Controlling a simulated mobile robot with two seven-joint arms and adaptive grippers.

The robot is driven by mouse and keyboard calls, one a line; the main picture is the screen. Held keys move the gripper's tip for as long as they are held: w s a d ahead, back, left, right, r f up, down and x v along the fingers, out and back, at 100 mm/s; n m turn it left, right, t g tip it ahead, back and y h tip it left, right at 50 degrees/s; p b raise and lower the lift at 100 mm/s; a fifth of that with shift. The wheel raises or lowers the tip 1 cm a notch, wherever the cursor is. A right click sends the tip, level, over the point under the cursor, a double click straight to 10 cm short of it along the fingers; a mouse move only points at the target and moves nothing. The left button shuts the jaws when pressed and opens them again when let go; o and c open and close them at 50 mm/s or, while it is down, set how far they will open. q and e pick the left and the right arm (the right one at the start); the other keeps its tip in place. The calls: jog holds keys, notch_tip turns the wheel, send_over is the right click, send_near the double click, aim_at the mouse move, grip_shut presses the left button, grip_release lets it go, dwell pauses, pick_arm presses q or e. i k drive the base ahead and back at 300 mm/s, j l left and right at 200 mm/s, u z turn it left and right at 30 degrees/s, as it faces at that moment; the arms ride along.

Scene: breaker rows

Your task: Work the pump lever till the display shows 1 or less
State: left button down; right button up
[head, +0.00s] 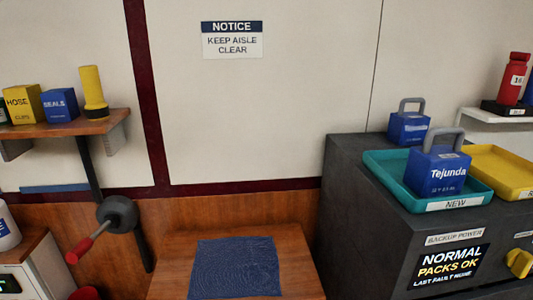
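A lever with a red grip (80,249) slants down and left from a dark round hub (118,213) at the left, in front of the wood-panelled lower wall. It looks like the pump lever, though its mounting is not clear. A small dark display (10,284) with a lit green mark sits on a white cabinet at the lower left edge. It is cut off, and I cannot read its number. Neither of my grippers is in view.
A wooden shelf (112,122) with boxes stands above the lever. A wooden table (172,280) with a blue mat (237,267) is at the bottom middle. At the right, a dark cabinet (350,220) carries a teal tray (385,178), a yellow tray (490,163) and blue packs.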

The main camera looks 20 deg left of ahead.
aim_at(72, 257)
jog(key=u, duration=1.9)
jog(key=k+j+u, duration=0.2)
jog(key=j, duration=0.2)
jog(key=j+u, duration=0.2)
jog(key=j, duration=0.2)
jog(key=j+u, duration=0.2)
jog(key=j, duration=0.25)
jog(key=k, duration=0.05)
